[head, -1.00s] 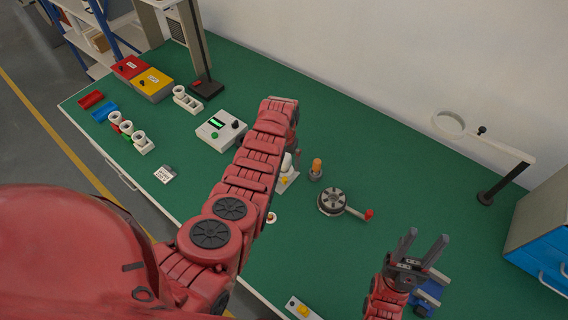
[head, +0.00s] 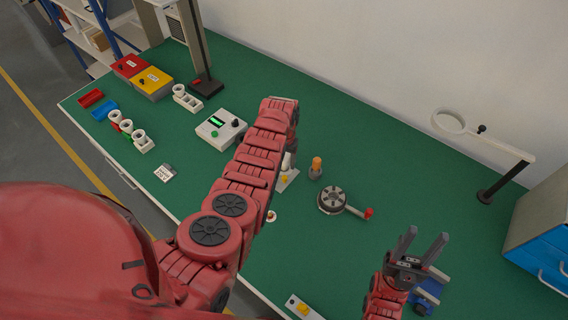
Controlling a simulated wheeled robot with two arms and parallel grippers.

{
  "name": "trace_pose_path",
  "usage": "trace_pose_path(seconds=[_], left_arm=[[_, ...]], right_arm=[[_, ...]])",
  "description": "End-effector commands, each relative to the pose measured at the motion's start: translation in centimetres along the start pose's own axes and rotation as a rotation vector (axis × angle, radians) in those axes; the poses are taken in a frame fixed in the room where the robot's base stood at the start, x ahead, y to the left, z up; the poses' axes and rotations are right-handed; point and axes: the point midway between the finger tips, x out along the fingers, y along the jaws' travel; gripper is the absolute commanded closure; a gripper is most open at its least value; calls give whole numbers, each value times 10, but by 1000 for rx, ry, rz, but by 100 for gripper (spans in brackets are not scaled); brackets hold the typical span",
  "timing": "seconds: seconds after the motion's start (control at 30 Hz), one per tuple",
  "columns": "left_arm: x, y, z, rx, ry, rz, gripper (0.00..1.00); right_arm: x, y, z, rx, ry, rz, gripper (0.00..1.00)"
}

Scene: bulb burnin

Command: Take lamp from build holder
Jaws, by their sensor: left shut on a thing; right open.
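The build holder (head: 287,181), a small pale block with a yellow part, stands mid-bench just right of my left forearm. A white lamp (head: 288,161) shows just above it, partly hidden by my arm. My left gripper (head: 291,147) points down at the lamp and is shut on it; its fingers are mostly hidden. I cannot tell whether the lamp still touches the holder. My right gripper (head: 424,243) is open and empty, its fingers pointing away over the front right of the bench.
An amber-topped piece (head: 316,166) and a round device with a red-knobbed crank (head: 332,199) stand close right of the holder. A tester with a green display (head: 220,130) is to the left. A ring magnifier (head: 449,122) stands at the right. The back middle of the bench is clear.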

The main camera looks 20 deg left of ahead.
Motion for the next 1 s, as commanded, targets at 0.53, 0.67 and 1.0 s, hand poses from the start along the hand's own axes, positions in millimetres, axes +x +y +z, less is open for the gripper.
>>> trace_pose_path(seconds=[0.53, 0.67, 1.0], left_arm=[[-16, -1, -1, -2, 2, 0, 89], [-26, 0, -1, 1, 6, -2, 89], [-72, 0, -1, 0, 4, 0, 89]], right_arm=[[-4, 0, 1, 0, 0, 0, 50], [-6, 0, 1, 0, 0, 0, 50], [-30, -2, 5, 0, 0, 0, 50]])
